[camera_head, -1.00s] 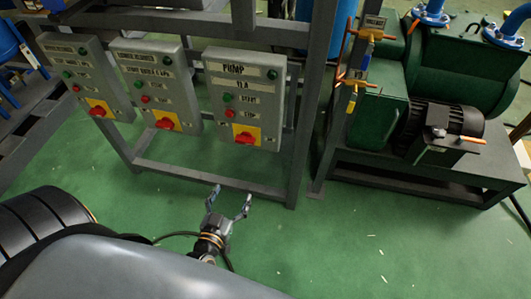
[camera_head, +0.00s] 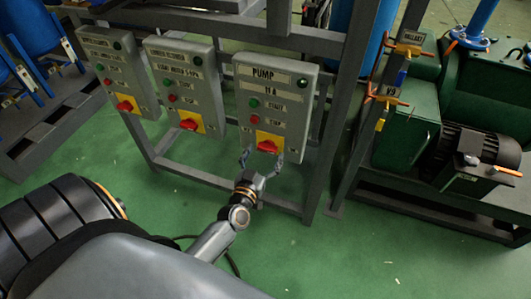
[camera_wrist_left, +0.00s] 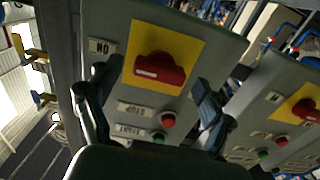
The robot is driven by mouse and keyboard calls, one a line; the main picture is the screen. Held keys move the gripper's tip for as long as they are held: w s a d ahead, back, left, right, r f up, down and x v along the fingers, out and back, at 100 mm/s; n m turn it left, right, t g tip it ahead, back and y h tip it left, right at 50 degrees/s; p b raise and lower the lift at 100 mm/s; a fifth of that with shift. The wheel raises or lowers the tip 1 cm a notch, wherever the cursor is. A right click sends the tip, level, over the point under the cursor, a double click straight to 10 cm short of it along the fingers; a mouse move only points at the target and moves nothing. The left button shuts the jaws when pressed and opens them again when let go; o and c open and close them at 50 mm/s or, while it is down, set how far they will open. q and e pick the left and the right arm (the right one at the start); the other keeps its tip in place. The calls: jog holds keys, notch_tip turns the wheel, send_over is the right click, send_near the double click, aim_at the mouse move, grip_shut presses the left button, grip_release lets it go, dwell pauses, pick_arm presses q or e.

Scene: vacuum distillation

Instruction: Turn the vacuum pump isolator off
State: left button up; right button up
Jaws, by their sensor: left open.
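The vacuum pump isolator is a red rotary knob (camera_head: 268,146) on a yellow plate, low on the grey box labelled PUMP (camera_head: 285,72). In the left wrist view the red knob (camera_wrist_left: 158,70) shows large on its yellow plate, with a label reading ON to its left. My left gripper (camera_head: 262,160) is open just below the knob in the head view. In the wrist view its two fingers (camera_wrist_left: 150,105) stand apart, either side of the box's buttons, with nothing between them. I cannot tell whether they touch the box. My right gripper is not in view.
Two similar grey boxes with red knobs (camera_head: 189,124) (camera_head: 125,105) hang to the left on the same metal frame (camera_head: 335,120). A green pump (camera_head: 405,140) with orange-handled valves stands to the right. The green floor (camera_head: 340,250) in front is clear.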

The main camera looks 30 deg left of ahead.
pick_arm(q)
jog(key=shift+w+a, duration=0.1)
jog(key=shift+w, duration=0.4)
jog(key=c, duration=1.1)
jog(key=shift+c, duration=0.2)
